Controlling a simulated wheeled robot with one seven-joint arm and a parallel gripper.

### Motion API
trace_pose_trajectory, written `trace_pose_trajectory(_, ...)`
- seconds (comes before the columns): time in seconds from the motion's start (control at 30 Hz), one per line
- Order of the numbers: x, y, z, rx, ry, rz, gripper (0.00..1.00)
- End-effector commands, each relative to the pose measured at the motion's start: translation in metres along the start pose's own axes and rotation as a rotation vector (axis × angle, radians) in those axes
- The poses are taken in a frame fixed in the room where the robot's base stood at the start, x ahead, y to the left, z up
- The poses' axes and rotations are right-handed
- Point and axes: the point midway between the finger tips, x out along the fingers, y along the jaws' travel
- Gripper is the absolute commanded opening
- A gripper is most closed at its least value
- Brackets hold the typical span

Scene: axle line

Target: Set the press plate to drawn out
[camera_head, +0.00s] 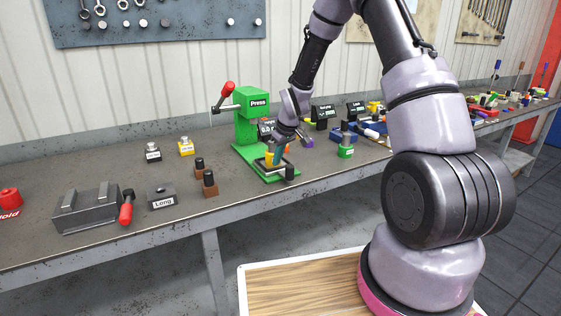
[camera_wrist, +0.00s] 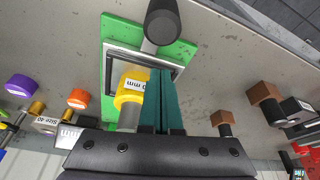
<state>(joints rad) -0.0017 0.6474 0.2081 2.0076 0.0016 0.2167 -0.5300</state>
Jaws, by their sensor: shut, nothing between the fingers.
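The green press (camera_head: 246,128) stands on the bench with its green base (camera_head: 262,165) toward the front edge. The press plate is a grey square frame (camera_wrist: 124,51) on that base, with a dark round knob (camera_wrist: 162,22) on a short metal stem at its front side. The knob also shows in the head view (camera_head: 290,173). A yellow piece (camera_wrist: 131,88) with a "mm" label sits within the frame. My gripper (camera_wrist: 162,75) is shut and empty, its teal fingers over the plate beside the yellow piece, behind the knob. I cannot tell whether they touch anything.
The press's red-tipped lever (camera_head: 225,90) sticks out left. Brown blocks with dark knobs (camera_head: 210,184), a "Long" block (camera_head: 162,196) and a grey fixture (camera_head: 88,210) stand left. A green-based piece (camera_head: 345,150) stands close to the right.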

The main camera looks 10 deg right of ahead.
Motion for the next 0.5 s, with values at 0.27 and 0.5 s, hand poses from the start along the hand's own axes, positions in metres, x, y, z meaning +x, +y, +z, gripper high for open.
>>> trace_pose_trajectory(0.27, -0.066, 0.001, -0.003, -0.001, 0.006, 0.003, 0.00)
trace_pose_trajectory(0.5, -0.096, 0.000, -0.002, -0.002, 0.004, 0.001, 0.00)
